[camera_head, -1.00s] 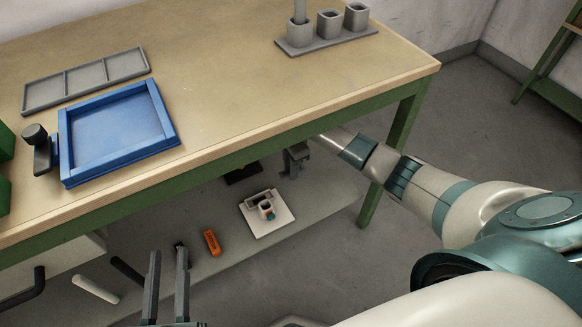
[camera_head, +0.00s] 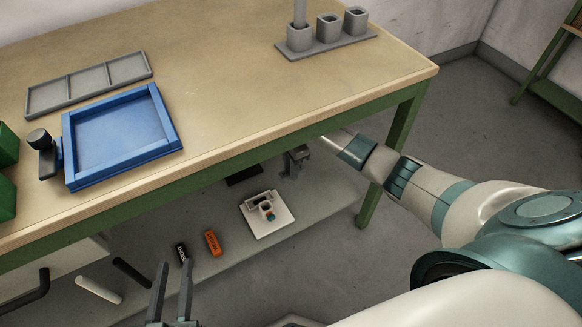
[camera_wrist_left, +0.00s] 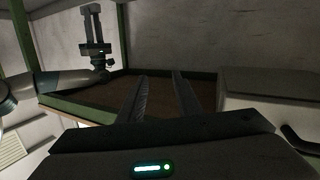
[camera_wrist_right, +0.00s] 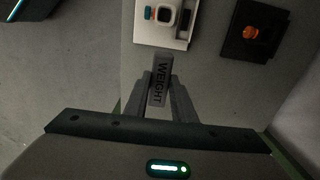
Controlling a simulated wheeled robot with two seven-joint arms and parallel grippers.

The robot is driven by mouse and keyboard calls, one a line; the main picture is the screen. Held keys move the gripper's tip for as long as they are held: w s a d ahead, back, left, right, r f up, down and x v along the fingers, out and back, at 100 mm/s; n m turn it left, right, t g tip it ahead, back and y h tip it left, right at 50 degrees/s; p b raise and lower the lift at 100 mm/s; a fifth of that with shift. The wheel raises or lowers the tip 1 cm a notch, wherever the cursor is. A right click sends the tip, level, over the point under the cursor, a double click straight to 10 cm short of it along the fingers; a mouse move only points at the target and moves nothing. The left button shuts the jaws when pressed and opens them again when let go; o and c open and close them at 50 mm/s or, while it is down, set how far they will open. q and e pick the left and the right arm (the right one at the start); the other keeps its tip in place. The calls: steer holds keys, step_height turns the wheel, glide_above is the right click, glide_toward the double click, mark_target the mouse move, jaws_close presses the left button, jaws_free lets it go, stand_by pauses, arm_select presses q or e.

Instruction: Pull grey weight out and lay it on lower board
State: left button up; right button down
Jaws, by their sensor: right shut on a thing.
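The grey weight (camera_wrist_right: 158,82), a block with "WEIGHT" printed on it, is between the fingertips of my right gripper (camera_wrist_right: 159,95) in the right wrist view. That gripper is shut on it. In the head view my right gripper (camera_head: 295,162) is under the bench top, above the lower board (camera_head: 325,205); the weight cannot be made out there. The board also shows below the weight in the right wrist view (camera_wrist_right: 213,75); I cannot tell the gap. My left gripper (camera_head: 172,292) is open and empty, in front of the bench; its fingers stand apart in the left wrist view (camera_wrist_left: 157,90).
On the lower board are a white plate with a small cup (camera_head: 267,222), a dark plate (camera_head: 243,175), an orange block (camera_head: 212,243) and a black block (camera_head: 182,253). The bench top (camera_head: 225,95) overhangs them. A green leg (camera_head: 385,165) stands near my right arm.

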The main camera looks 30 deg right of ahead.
arm_select(q)
steer(key=shift+s+a+f+g+p, duration=0.25)
steer(key=shift+f+g, duration=0.25)
steer(key=shift+f, duration=0.3)
steer(key=shift+s+a+f+g+p, duration=0.1)
steer(key=shift+a+f+g+p, duration=0.1)
steer(key=shift+f+g, duration=0.45)
arm_select(e)
steer(key=shift+r, duration=0.35)
arm_select(q)
steer(key=shift+d+f, duration=0.1)
steer(key=shift+f, duration=0.05)
arm_select(e)
steer(key=shift+s, duration=0.1)
